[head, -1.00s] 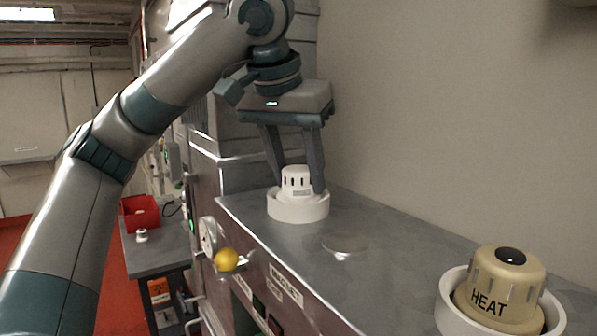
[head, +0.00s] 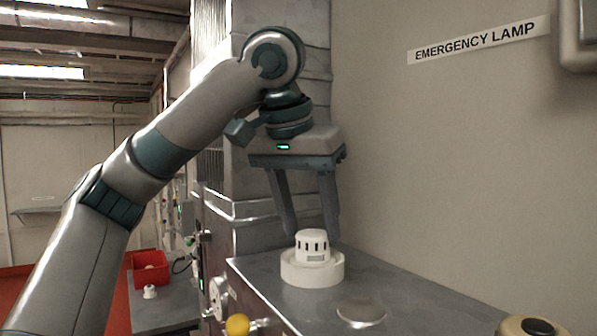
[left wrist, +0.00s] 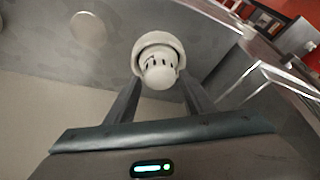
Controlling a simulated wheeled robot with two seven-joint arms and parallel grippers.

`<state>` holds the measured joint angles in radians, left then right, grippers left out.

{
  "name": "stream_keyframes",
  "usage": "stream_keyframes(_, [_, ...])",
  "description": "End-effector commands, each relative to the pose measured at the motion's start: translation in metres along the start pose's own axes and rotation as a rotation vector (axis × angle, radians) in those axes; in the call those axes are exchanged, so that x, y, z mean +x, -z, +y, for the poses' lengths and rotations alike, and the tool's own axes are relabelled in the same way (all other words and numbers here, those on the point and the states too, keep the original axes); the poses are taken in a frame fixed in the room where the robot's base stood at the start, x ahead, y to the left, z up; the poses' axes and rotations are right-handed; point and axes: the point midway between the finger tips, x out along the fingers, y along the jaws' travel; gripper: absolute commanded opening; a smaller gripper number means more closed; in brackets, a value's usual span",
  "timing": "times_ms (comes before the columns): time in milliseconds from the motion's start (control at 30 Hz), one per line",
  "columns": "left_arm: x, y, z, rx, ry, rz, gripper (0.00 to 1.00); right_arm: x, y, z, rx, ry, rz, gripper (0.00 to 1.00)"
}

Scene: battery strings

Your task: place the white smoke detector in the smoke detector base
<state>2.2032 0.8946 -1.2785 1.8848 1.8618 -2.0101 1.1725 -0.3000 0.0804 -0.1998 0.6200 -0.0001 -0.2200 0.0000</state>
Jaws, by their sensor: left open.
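The white smoke detector (head: 312,244) is a slotted cap sitting upright inside the round white base (head: 311,272) on the grey counter. In the left wrist view the detector (left wrist: 160,72) shows within the base's rim (left wrist: 158,39). My left gripper (head: 313,238) is open and empty, with its fingers above and to either side of the detector. The fingers look apart from it in the head view. Whether the detector is fully seated is hard to tell. My right gripper is not in view.
A flat metal disc (head: 361,311) lies on the counter (head: 415,290) in front of the base. A tan detector (head: 530,326) is partly visible at the lower right. A yellow knob (head: 237,324) sticks out from the cabinet front. The wall rises behind the counter.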

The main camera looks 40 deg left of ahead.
Motion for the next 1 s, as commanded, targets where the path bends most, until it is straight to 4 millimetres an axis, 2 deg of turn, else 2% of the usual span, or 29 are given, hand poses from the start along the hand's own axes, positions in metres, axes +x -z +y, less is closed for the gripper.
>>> stream_keyframes(600, [-0.07, 0.0, 0.0, 0.0, 0.0, 0.003, 0.49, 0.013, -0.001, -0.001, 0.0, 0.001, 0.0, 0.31])
stream_keyframes(800, [-0.085, 0.0, 0.0, 0.0, 0.0, 0.002, 0.49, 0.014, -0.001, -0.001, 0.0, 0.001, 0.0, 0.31])
stream_keyframes(1000, [-0.091, 0.0, 0.0, 0.001, 0.0, 0.0, 0.49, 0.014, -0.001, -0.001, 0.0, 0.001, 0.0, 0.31])
